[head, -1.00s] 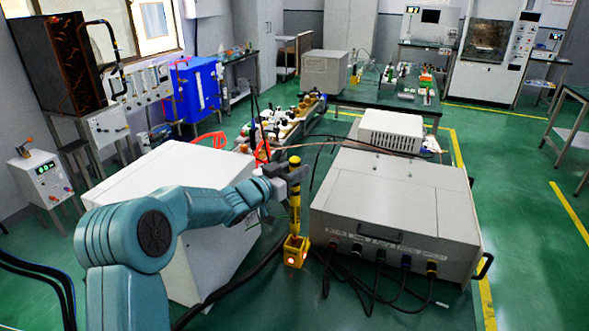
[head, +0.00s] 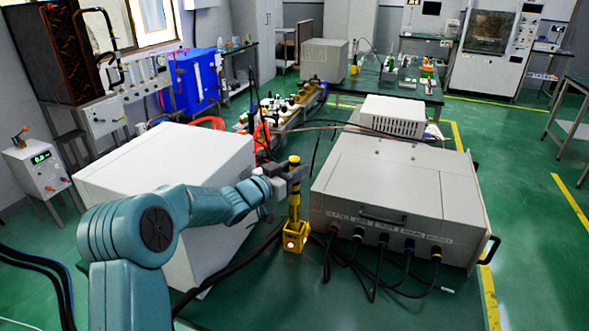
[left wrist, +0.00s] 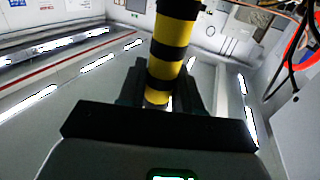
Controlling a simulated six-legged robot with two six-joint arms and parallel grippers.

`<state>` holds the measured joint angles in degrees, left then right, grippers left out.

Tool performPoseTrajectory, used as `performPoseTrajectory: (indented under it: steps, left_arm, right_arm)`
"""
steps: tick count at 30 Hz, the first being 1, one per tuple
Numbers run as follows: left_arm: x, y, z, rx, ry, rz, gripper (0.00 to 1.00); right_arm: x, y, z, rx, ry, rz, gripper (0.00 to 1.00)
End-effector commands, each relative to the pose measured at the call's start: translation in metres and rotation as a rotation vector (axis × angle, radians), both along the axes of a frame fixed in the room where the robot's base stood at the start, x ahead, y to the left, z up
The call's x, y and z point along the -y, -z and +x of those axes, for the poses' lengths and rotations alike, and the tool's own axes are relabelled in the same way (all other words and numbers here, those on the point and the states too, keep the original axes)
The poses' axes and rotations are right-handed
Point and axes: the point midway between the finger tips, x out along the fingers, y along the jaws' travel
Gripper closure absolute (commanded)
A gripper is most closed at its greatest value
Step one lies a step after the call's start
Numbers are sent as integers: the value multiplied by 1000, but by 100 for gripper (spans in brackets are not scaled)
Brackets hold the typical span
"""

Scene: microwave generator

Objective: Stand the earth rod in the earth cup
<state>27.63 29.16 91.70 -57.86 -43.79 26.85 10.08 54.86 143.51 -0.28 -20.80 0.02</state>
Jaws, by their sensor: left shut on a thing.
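The earth rod (head: 295,206) is yellow with black bands and stands upright in my left gripper (head: 293,174), which is shut on its upper part. In the left wrist view the banded rod (left wrist: 170,62) rises between the dark fingers. The earth cup (head: 295,239) is a small yellow block with a glowing spot on its front, on the green floor. The rod's lower end meets the cup's top in the head view; I cannot tell how far inside it is. My right gripper is not in view.
A large white cabinet (head: 165,165) stands left of the cup, under my left arm. A grey generator box (head: 400,185) with a handle and several plugged cables is close on the right. Black cables (head: 350,265) lie on the floor beside the cup.

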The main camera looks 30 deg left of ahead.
Motion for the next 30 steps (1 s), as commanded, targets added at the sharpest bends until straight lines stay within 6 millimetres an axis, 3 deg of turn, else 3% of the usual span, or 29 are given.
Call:
performPoseTrajectory:
  steps: [26, 27, 30]
  left_arm:
    - [0, 9, 0, 2, 0, 0, 100]
    - [0, 9, 0, 2, 0, 0, 63]
    - [0, 9, 0, 2, 0, 0, 36]
  right_arm:
    - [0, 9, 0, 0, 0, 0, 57]
    - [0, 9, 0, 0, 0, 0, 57]
    - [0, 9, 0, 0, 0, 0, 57]
